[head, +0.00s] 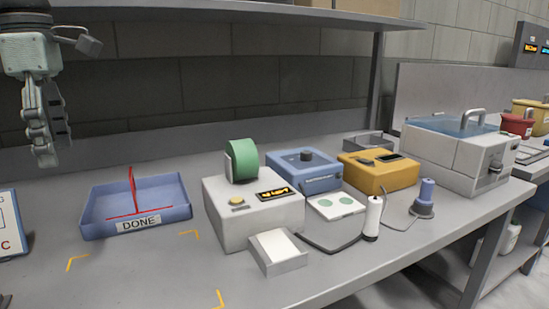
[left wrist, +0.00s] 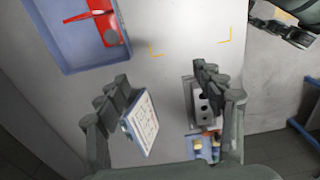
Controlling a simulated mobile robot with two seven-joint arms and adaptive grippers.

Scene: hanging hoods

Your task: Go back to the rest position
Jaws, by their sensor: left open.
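My left gripper (head: 44,150) hangs at the upper left of the head view, fingers pointing down, above the bench and left of the blue tray. In the left wrist view its two fingers are spread with nothing between the fingertips (left wrist: 165,100). A dark jointed part, seemingly my right gripper (left wrist: 290,35), shows at the top right of the left wrist view; its jaws cannot be made out. The blue tray (head: 95,213) marked DONE holds a red thin-edged object (head: 132,190). That red object also shows in the left wrist view (left wrist: 103,22).
A white machine (head: 230,220) with a green roll stands right of yellow corner marks. Blue, yellow and lidded grey devices stand farther right. A tilted white card (left wrist: 143,125) and a grey holed block (left wrist: 203,110) lie below my left gripper. The marked bench area is clear.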

